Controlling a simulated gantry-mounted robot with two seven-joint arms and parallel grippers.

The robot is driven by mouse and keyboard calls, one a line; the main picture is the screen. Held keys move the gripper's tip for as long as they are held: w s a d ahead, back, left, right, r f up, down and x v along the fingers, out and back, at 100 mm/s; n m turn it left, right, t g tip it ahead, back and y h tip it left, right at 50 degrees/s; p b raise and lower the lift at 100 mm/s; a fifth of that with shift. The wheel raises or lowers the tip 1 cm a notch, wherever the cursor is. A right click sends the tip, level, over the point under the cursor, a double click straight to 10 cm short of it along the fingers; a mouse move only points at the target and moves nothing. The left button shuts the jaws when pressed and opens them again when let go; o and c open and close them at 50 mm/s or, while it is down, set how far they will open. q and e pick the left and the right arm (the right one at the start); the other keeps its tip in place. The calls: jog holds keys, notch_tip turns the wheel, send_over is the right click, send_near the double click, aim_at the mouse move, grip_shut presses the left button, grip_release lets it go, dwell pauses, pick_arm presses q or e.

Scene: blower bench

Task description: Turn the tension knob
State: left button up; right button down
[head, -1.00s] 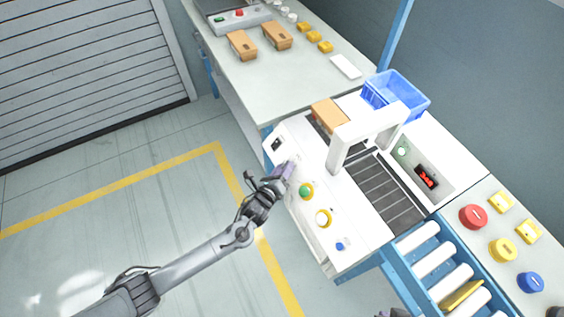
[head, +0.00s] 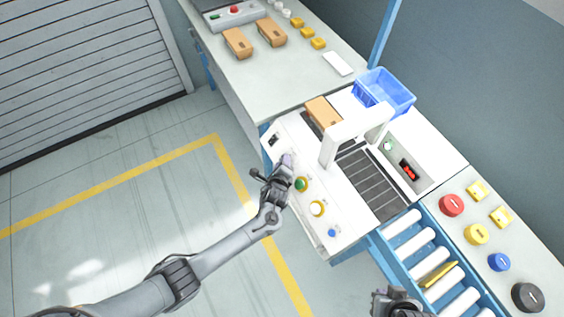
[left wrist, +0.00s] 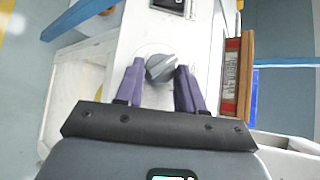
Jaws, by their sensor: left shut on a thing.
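The grey tension knob (left wrist: 161,68) sits on the white panel of the machine in the left wrist view. My left gripper (left wrist: 160,78) has its two purple fingers on either side of the knob and is shut on it.
A green button (head: 300,185), a white button with a yellow ring (head: 317,208) and a blue button (head: 332,233) lie along the panel. A black switch (head: 273,140) is above the knob. A white arch (head: 350,137) spans the belt, with a cardboard box (head: 323,111) behind it.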

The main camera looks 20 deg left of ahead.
pick_arm(q)
jog(key=shift+r, duration=0.1)
jog(key=o, duration=0.7)
jog(key=shift+o, duration=0.2)
jog(key=shift+s+d+r, duration=0.1)
jog(key=shift+s+r, duration=0.2)
jog(key=shift+s, duration=0.1)
jog(key=p+v, duration=0.3)
jog(key=v, duration=0.6)
jog(key=shift+s, duration=0.35)
